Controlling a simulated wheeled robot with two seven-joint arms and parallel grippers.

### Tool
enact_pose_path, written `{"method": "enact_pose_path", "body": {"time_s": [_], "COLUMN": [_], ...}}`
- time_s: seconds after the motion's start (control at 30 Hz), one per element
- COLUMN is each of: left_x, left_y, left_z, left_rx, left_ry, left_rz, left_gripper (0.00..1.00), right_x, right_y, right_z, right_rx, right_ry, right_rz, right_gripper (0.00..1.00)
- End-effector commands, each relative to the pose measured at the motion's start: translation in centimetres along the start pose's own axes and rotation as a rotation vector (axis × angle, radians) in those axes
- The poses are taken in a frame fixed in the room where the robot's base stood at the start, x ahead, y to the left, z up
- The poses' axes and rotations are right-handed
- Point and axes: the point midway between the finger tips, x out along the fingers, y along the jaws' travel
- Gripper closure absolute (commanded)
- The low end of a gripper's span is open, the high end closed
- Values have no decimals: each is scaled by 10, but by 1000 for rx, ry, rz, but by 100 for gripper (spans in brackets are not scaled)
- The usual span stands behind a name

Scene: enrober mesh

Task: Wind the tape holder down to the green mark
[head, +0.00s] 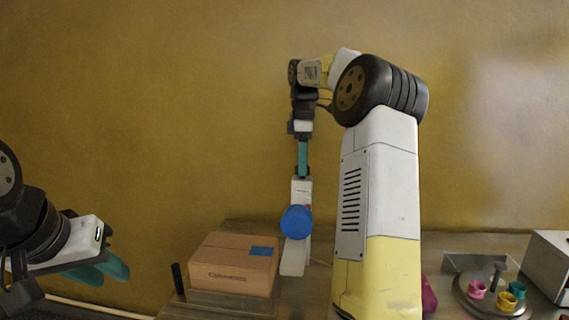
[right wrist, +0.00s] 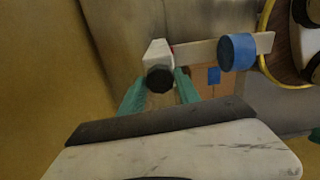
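The tape holder (head: 293,262) is a white upright piece with a blue tape roll (head: 297,221) on its front. In the right wrist view its white arm (right wrist: 198,50) carries the blue roll (right wrist: 237,52), and a black faceted knob (right wrist: 159,79) sits at its end. My right gripper (head: 303,170) points down at the top of the holder. In the right wrist view its teal fingers (right wrist: 161,88) stand on either side of the knob; I cannot tell whether they touch it. My left gripper (head: 105,267) is empty, its fingers apart, at the far left. I see no green mark.
A cardboard box (head: 232,265) with a blue tape piece (head: 261,251) stands left of the holder. A black peg (head: 178,279) is beside it. A round tray (head: 465,293) with small coloured cups and a pale box (head: 549,262) are at the right. My right arm hides the middle.

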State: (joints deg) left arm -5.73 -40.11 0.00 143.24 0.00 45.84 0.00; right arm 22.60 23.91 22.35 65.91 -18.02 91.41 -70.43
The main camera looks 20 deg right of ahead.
Motion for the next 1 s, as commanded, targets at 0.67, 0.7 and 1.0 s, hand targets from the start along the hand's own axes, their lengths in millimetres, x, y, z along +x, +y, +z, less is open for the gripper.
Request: {"method": "enact_pose_path", "body": {"time_s": [0.67,0.7,1.0], "left_x": [0,0,0], "left_y": [0,0,0], "left_z": [0,0,0], "left_rx": [0,0,0], "left_ry": [0,0,0], "left_rz": [0,0,0], "left_gripper": [71,71,71], "right_x": [0,0,-1], "right_y": [0,0,0], "right_z": [0,0,0], "right_rx": [168,201,480], "right_ry": [0,-1,-1], "right_rz": [1,1,2], "right_gripper": [100,100,100]}}
